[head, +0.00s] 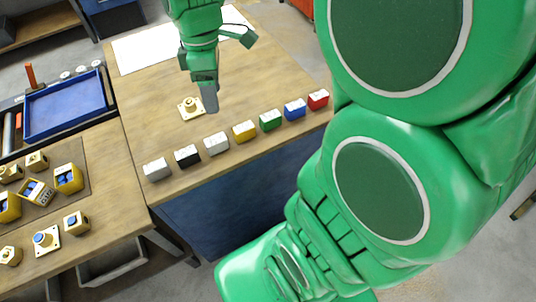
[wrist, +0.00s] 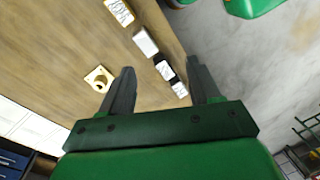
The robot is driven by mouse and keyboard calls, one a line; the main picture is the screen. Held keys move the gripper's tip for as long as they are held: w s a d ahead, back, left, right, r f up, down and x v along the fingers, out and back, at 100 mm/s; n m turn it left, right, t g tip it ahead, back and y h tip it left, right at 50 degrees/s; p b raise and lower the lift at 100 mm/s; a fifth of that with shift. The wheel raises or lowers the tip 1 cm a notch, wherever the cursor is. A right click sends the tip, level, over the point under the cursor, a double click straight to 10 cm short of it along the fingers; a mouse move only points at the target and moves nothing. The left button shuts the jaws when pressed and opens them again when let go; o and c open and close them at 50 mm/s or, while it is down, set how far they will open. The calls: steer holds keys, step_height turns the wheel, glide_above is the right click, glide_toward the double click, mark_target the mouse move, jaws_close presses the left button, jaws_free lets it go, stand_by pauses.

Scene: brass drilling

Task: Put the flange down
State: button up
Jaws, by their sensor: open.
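The flange (head: 191,108), a small brass-yellow piece with a square base and a round raised hub, sits flat on the wooden table. It also shows in the wrist view (wrist: 98,78), to the left of the left finger. My gripper (head: 209,100) is just right of the flange in the head view, above the table. In the wrist view its two fingers (wrist: 158,80) stand apart with nothing between them that they hold. The gripper looks apart from the flange.
A row of several coloured blocks (head: 244,131) lines the table's front edge. White sheets (head: 147,48) lie at the back. A blue tray (head: 65,107) is at left. A second table (head: 105,245) at lower left holds several yellow parts. Bare wood (head: 262,75) is free right of my gripper.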

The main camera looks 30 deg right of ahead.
steer(key=s+d+f+m, duration=0.1)
steer(key=s+d+m, duration=0.1)
steer(key=s+m, duration=1.1)
steer(key=shift+s+d+f+h, duration=0.2)
steer(key=shift+s+d+h, duration=0.15)
steer(key=shift+s, duration=2.75)
